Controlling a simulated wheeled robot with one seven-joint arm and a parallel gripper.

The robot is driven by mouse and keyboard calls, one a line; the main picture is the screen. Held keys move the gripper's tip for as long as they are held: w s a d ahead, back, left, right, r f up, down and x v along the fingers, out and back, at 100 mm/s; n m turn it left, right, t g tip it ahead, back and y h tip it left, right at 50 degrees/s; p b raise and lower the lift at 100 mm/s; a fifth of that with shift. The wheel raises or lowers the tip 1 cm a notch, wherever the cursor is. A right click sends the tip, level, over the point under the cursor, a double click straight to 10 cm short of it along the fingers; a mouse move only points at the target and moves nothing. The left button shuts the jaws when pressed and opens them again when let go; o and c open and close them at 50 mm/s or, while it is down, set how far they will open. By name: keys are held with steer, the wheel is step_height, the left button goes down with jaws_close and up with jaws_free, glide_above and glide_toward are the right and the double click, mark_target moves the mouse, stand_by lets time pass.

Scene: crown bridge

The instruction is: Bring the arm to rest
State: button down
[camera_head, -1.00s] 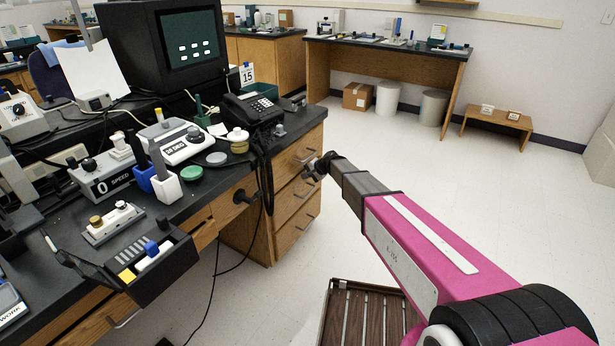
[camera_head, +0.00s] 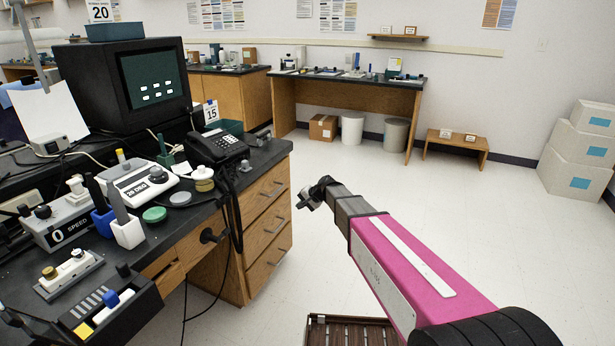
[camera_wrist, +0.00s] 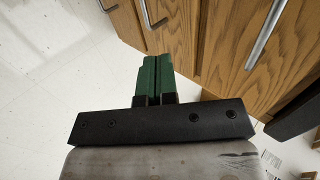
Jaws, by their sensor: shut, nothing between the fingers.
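My pink and grey arm reaches up from the lower right in the head view, out over the floor. My gripper (camera_head: 305,199) is at its far end, beside the wooden drawers (camera_head: 270,214) of the desk and apart from them. In the wrist view the two green fingers of my gripper (camera_wrist: 160,60) lie together with nothing between them. The drawer fronts (camera_wrist: 225,40) with metal handles show beyond the fingers in that view.
The black desk top (camera_head: 259,157) holds a monitor (camera_head: 135,90), a telephone (camera_head: 217,149) and several devices. A slatted wooden thing (camera_head: 350,332) lies on the floor below my arm. White boxes (camera_head: 578,155) stand at the far right. The floor between is clear.

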steer(key=s+d+n+g+h, duration=0.1)
steer(key=s+d+h, duration=0.3)
steer(key=s+d, duration=0.9)
steer(key=s+d+f+n+g+h, duration=0.1)
steer(key=s+d+h, duration=0.3)
steer(key=s+d, duration=1)
steer(key=d+n+g, duration=0.1)
steer(key=d, duration=0.3)
steer(key=shift+s+d+n, duration=0.25)
steer(key=shift+d+n, duration=0.05)
steer(key=shift+d, duration=0.05)
steer(key=shift+f, duration=0.1)
